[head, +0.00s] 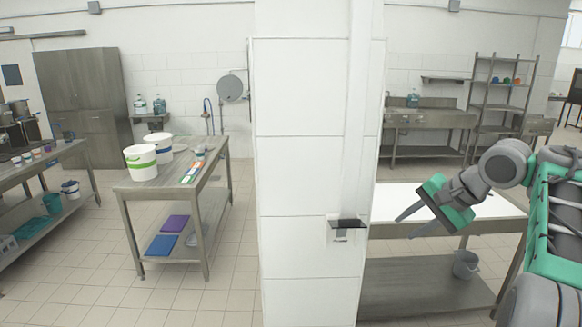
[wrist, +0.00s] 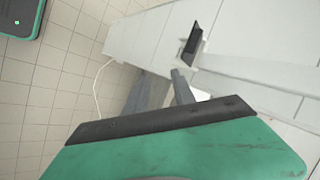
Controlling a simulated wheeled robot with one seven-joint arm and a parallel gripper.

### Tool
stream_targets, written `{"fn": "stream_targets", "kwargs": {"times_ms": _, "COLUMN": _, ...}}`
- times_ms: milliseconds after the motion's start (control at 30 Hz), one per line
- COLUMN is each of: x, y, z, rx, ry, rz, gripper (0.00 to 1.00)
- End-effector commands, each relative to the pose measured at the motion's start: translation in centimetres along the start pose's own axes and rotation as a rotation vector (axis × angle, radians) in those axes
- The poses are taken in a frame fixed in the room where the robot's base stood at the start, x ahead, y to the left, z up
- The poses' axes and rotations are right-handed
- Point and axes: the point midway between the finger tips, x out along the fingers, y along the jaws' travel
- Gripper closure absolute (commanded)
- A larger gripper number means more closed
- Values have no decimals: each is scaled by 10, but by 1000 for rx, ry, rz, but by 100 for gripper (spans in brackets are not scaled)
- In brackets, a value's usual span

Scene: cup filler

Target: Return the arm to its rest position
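My gripper (head: 404,229) is at the right of the head view, at the end of my green and grey arm. Its two grey fingers point left and slightly down, with a gap between them and nothing held. In front of the fingers, to the left, is a white pillar (head: 305,200) with a small dark shelf-like fitting (head: 347,223). In the wrist view the fingers (wrist: 158,85) also stand apart and empty, and the dark fitting (wrist: 191,42) shows beyond them. They look clear of the pillar.
A white-topped table (head: 480,208) stands behind and below my gripper, with a grey bucket (head: 466,264) on its lower shelf. A metal table (head: 170,190) with white buckets (head: 140,162) stands left of the pillar. Tiled floor (head: 115,300) is free at the front left.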

Motion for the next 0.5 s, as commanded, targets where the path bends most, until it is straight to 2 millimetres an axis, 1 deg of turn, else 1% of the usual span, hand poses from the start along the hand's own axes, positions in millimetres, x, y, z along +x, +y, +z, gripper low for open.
{"fn": "stream_targets", "kwargs": {"times_ms": 33, "x": 5, "y": 5, "z": -11, "rx": -96, "ry": 22, "rz": 5, "gripper": 69}}
{"fn": "stream_targets", "kwargs": {"times_ms": 67, "x": 10, "y": 11, "z": -18, "rx": -152, "ry": 35, "rz": 13, "gripper": 69}}
{"fn": "stream_targets", "kwargs": {"times_ms": 100, "x": 18, "y": 21, "z": -27, "rx": -218, "ry": 46, "rz": 27, "gripper": 69}}
{"fn": "stream_targets", "kwargs": {"times_ms": 167, "x": 36, "y": 44, "z": -38, "rx": -291, "ry": 49, "rz": 59, "gripper": 69}}
{"fn": "stream_targets", "kwargs": {"times_ms": 200, "x": 50, "y": 64, "z": -42, "rx": -326, "ry": 43, "rz": 87, "gripper": 69}}
{"fn": "stream_targets", "kwargs": {"times_ms": 233, "x": 59, "y": 80, "z": -44, "rx": -350, "ry": 38, "rz": 110, "gripper": 69}}
{"fn": "stream_targets", "kwargs": {"times_ms": 267, "x": 66, "y": 96, "z": -44, "rx": -374, "ry": 33, "rz": 137, "gripper": 69}}
{"fn": "stream_targets", "kwargs": {"times_ms": 300, "x": 74, "y": 119, "z": -40, "rx": -401, "ry": 26, "rz": 177, "gripper": 69}}
{"fn": "stream_targets", "kwargs": {"times_ms": 367, "x": 85, "y": 156, "z": -26, "rx": -439, "ry": 5, "rz": 250, "gripper": 69}}
{"fn": "stream_targets", "kwargs": {"times_ms": 400, "x": 91, "y": 177, "z": -8, "rx": -466, "ry": -15, "rz": 304, "gripper": 69}}
{"fn": "stream_targets", "kwargs": {"times_ms": 467, "x": 100, "y": 204, "z": 27, "rx": -493, "ry": -51, "rz": 383, "gripper": 69}}
{"fn": "stream_targets", "kwargs": {"times_ms": 500, "x": 104, "y": 219, "z": 53, "rx": -501, "ry": -71, "rz": 433, "gripper": 69}}
